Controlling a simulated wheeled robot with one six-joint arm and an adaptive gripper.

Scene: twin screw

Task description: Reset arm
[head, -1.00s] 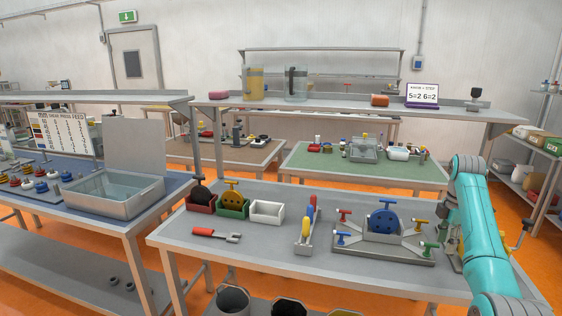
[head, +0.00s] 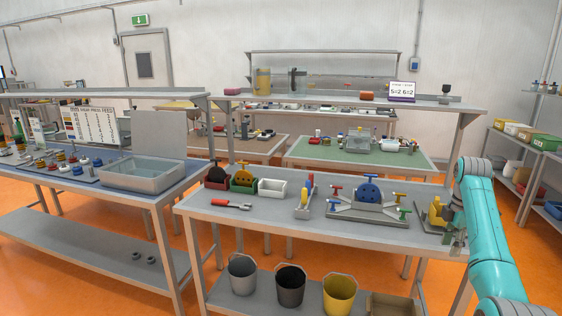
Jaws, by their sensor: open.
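My teal arm is folded at the right edge of the head view, with its elbow raised above the bench. My gripper (head: 457,243) is a small grey shape partly hidden beside the arm, near the right end of the workbench (head: 290,225). It appears empty, and its fingers are hard to make out. On the bench stand a fixture with a blue disc (head: 369,190) and coloured T-handles, a yellow device (head: 436,214), a rack with blue, red and yellow parts (head: 306,197), and a red-handled tool (head: 231,204).
Red, green and white bins (head: 272,189) stand at the bench's back left. Grey, black and yellow buckets (head: 340,294) sit on its lower shelf. A blue-topped bench with a grey basin (head: 148,185) is at left. Orange floor shows between the benches.

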